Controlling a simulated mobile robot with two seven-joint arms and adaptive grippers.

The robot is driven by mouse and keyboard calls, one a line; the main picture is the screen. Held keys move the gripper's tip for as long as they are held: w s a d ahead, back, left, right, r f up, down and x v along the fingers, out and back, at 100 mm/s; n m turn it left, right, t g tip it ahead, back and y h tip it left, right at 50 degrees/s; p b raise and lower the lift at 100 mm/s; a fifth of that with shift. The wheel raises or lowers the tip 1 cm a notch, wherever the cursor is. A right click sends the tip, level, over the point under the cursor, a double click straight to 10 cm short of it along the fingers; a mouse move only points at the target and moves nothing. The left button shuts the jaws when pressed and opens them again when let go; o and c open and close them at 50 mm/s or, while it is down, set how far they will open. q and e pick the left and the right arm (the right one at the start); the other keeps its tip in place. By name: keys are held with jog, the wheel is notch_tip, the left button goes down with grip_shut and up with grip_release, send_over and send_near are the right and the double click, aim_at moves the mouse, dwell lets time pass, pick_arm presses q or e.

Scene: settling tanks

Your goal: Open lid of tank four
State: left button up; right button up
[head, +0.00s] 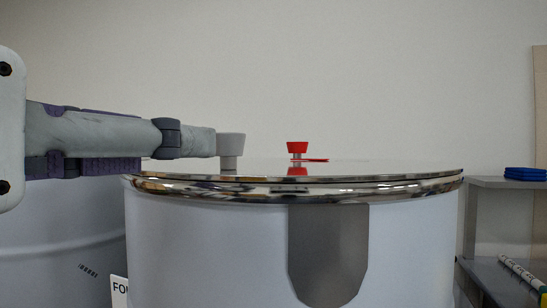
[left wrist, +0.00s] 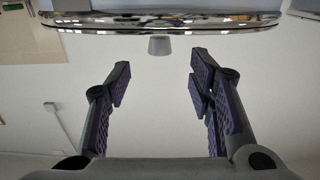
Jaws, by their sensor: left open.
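A pale grey tank (head: 215,255) with a shiny chrome lid (head: 400,184) stands in the middle of the head view. A sign (head: 119,291) at its lower left edge shows only the letters "FO". A grey knob (head: 231,141) stands on the lid's left part, and a red knob (head: 297,148) stands further right. My left gripper (head: 212,143) comes in level from the left, its fingertips close to the grey knob. In the left wrist view the gripper (left wrist: 160,70) is open and empty. The grey knob (left wrist: 158,45) lies between the finger lines, just beyond the tips. My right gripper is out of view.
Another grey tank (head: 65,235) with a barcode stands at the left, below my left arm. At the right is a grey shelf (head: 500,183) with a blue stack (head: 525,174) on it. The space above the lid is clear up to the plain wall.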

aim_at(220, 150)
pick_arm(q)
jog(key=p+x, duration=0.1)
jog(key=x, duration=0.1)
jog(key=r+p+x, duration=0.1)
jog(key=p+x, duration=0.1)
jog(key=shift+w+d, duration=0.15)
jog(key=shift+w, duration=0.2)
jog(key=b+x, duration=0.1)
jog(key=x, duration=0.2)
jog(key=f+x, duration=0.1)
jog(key=x, duration=0.2)
jog(key=shift+f+b, duration=0.2)
jog(key=shift+b, duration=0.2)
jog(key=shift+w+r, duration=0.1)
jog(key=shift+w, duration=0.3)
jog(key=shift+s+d+r, duration=0.1)
jog(key=shift+r, duration=0.25)
grip_shut()
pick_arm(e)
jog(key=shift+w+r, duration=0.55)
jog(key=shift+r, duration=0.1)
